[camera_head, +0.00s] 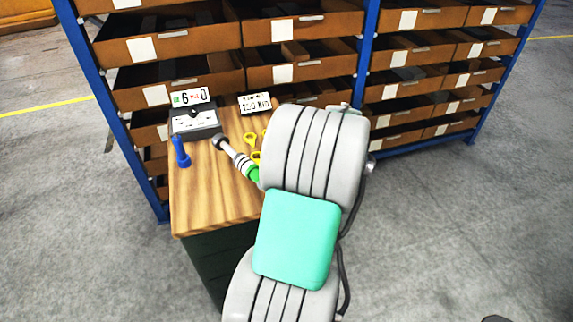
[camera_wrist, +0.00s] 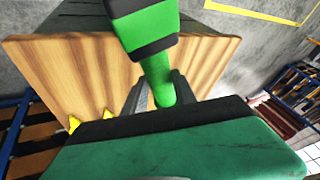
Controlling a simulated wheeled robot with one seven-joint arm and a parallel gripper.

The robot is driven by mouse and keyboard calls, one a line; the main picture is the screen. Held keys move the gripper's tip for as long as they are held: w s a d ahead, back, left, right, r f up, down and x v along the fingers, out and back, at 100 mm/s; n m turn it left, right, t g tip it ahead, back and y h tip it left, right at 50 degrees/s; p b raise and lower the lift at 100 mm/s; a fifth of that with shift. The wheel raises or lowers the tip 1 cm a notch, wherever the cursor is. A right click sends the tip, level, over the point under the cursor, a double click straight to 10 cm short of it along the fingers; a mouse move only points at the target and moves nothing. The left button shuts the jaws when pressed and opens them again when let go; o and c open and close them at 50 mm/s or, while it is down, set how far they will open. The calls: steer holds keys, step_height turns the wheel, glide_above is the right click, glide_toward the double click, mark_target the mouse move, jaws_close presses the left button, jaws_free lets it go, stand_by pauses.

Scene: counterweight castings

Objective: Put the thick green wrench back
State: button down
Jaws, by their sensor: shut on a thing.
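In the head view a small bright green part (camera_head: 253,174) shows beside my arm, which hides most of that area. My gripper's fingers cannot be made out there.
Shelves of brown bins (camera_head: 190,47) stand behind. The tabletop's front left is clear.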

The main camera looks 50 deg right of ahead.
steer(key=shift+w+a+f, duration=0.45)
steer(key=shift+f, duration=0.15)
steer(key=f, duration=0.1)
steer(key=f+p, duration=0.1)
steer(key=f, duration=0.1)
steer(key=shift+w+a+f, duration=0.1)
steer(key=shift+w+a, duration=0.15)
steer(key=shift+a, duration=0.1)
steer(key=shift+d+f, duration=0.1)
steer(key=shift+f, duration=0.3)
steer(key=c, duration=1.5)
jaws_free()
steer(key=shift+f, duration=0.3)
steer(key=o, duration=0.5)
steer(key=shift+s+r, duration=0.1)
